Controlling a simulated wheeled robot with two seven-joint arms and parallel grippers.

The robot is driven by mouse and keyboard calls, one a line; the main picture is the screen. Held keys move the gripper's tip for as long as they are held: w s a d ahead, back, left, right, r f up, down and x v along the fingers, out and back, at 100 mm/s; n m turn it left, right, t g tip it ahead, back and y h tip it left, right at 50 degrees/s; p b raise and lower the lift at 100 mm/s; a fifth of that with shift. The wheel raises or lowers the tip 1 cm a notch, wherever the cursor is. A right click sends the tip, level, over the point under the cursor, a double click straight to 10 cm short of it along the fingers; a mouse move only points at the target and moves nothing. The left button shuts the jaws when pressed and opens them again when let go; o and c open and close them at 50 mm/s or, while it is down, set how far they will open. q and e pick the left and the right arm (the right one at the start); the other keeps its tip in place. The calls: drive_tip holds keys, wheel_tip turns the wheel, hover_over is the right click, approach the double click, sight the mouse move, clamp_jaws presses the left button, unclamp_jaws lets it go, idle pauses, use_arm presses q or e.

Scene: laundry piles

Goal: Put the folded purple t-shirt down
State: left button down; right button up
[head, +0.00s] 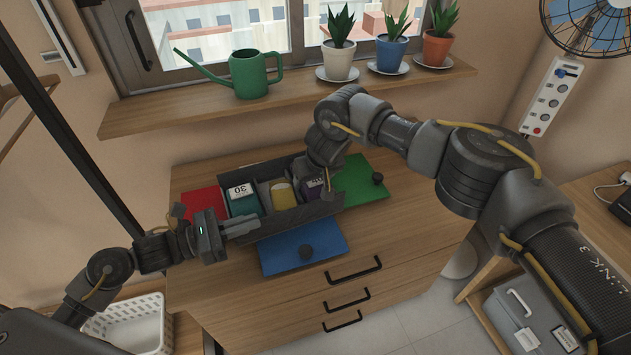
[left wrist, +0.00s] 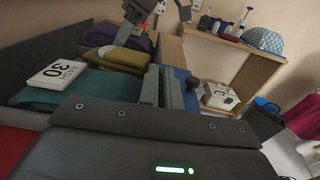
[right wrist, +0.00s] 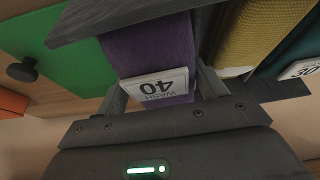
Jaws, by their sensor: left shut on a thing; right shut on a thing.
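The folded purple t-shirt (head: 313,189) is in the right compartment of a dark grey divided box (head: 300,215) on the dresser. It also shows in the right wrist view (right wrist: 150,45), with a white "WASH 40" card (right wrist: 155,88) on it. My right gripper (head: 327,192) reaches down into that compartment and is shut on the t-shirt, one finger on each side. Whether the t-shirt touches the box floor is hidden. My left gripper (head: 245,225) is shut at the box's front left edge, seemingly on its wall; its fingers show in the left wrist view (left wrist: 172,85).
A teal folded garment (head: 243,203) with a "30" card and a yellow one (head: 283,195) fill the other compartments. Red (head: 203,201), blue (head: 290,250) and green (head: 360,182) flat panels lie around the box. A shelf (head: 200,112) with plants overhangs behind. The dresser's right side is clear.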

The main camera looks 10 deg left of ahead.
use_arm(q)
drive_tip(key=shift+s+d+r+h, duration=0.1)
drive_tip(key=shift+s+d+h, duration=0.15)
drive_tip(key=shift+s+h, duration=0.05)
use_arm(e)
drive_tip(key=shift+s+d+f, duration=0.15)
drive_tip(key=shift+d+f, duration=0.05)
drive_tip(key=shift+f, duration=0.45)
drive_tip(key=shift+s+d+f, duration=0.15)
drive_tip(key=shift+d+f, duration=0.05)
drive_tip(key=shift+f, duration=0.4)
use_arm(q)
drive_tip(key=shift+s, duration=0.15)
use_arm(e)
drive_tip(key=shift+s+f, duration=0.1)
drive_tip(key=shift+f, duration=0.15)
drive_tip(key=o, duration=0.8)
drive_tip(key=shift+d, duration=0.1)
use_arm(q)
drive_tip(key=shift+a+f, duration=0.15)
drive_tip(key=shift+f, duration=0.1)
use_arm(e)
drive_tip(key=shift+r, duration=0.8)
use_arm(q)
drive_tip(key=shift+w+f, duration=0.3)
drive_tip(key=shift+w, duration=0.2)
use_arm(e)
drive_tip(key=v, duration=1.1)
drive_tip(key=shift+w+a+r, duration=0.25)
drive_tip(key=shift+w+r, duration=0.1)
